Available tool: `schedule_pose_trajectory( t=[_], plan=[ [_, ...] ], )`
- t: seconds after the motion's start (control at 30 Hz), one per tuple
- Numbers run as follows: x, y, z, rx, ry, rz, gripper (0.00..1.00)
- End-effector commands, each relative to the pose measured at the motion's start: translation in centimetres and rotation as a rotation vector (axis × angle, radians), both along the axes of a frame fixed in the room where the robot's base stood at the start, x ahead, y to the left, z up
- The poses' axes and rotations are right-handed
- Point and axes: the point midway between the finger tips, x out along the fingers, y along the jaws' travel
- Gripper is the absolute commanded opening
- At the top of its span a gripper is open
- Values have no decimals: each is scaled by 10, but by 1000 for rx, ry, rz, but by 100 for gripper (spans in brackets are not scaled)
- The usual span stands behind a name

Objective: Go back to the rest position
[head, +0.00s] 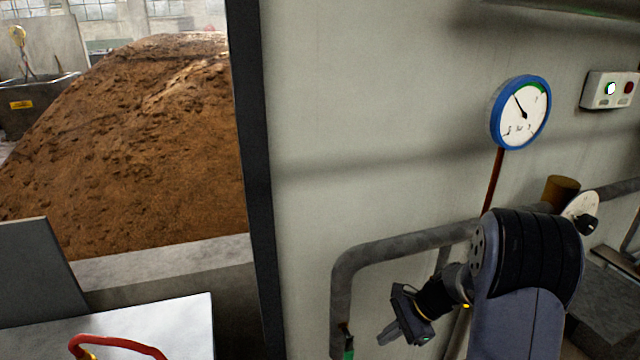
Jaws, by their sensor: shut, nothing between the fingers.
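My gripper (386,338) is at the lower middle right of the head view, at the end of my dark arm. It points down and to the left, in front of the wall and a grey bent pipe. Its fingers are together with nothing between them. It appears close to the pipe, but I cannot tell the exact gap.
A grey pipe (400,247) runs along the pale wall (360,120). A blue-rimmed gauge (521,112) and a switch box (610,90) hang above. A black post (252,180) stands left, with a brown grain heap (140,140) beyond. A red handle (118,341) shows lower left.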

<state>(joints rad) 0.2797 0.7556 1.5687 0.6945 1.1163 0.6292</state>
Motion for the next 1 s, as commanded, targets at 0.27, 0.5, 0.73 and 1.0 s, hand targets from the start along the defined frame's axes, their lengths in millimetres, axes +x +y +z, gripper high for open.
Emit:
schedule_pose_trajectory(
  t=[0.27,0.5,0.73,1.0],
  plan=[
    [0,2,26,-234,-79,5,0],
    [-1,4,40,-398,-131,5,0],
    [-2,8,51,-517,-171,5,0],
    [-6,7,75,-582,-195,-2,0]
  ],
)
